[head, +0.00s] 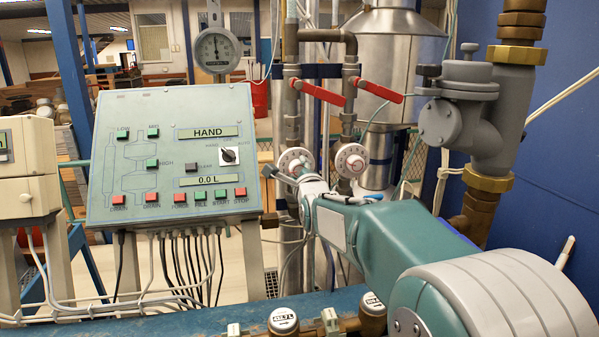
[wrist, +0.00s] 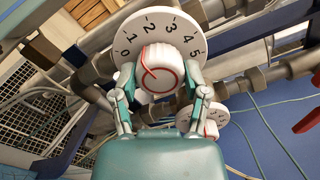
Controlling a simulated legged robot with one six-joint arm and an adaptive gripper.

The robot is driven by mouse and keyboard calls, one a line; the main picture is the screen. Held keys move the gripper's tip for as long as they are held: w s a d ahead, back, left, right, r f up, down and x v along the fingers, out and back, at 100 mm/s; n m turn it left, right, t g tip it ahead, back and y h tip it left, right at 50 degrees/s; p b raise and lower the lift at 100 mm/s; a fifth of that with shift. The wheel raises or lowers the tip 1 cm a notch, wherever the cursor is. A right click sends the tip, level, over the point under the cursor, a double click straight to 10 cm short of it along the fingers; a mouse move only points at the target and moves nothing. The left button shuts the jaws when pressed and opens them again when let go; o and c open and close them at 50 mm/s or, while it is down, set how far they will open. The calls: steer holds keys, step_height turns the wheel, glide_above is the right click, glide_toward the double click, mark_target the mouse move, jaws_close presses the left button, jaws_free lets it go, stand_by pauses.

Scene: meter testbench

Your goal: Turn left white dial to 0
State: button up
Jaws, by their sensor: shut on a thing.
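The left white dial (head: 293,160) is a round white disc on a vertical pipe. In the wrist view the dial plate (wrist: 187,24) shows the numbers 0 to 5 around a white knob (wrist: 165,64) with a red line. The red line points to the upper left, toward the 0 and 1 side; its exact reading is hard to tell. My gripper (wrist: 158,88) is shut on the knob, with one finger on each side. In the head view my gripper (head: 299,174) reaches the dial from below right and covers part of it.
A second white dial (head: 351,160) sits close to the right; it also shows in the wrist view (wrist: 217,119). Red valve handles (head: 322,93) (head: 379,90) are above. A control panel (head: 170,155) stands left. A grey valve body (head: 462,112) is at right.

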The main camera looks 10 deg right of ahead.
steer(key=n, duration=0.4)
steer(key=shift+f, duration=0.2)
steer(key=shift+f+n, duration=0.1)
steer(key=shift+n, duration=1.6)
steer(key=o, duration=1.1)
steer(key=shift+o, duration=0.2)
steer(key=shift+a, duration=0.1)
steer(key=s, duration=1.1)
steer(key=shift+s, duration=0.4)
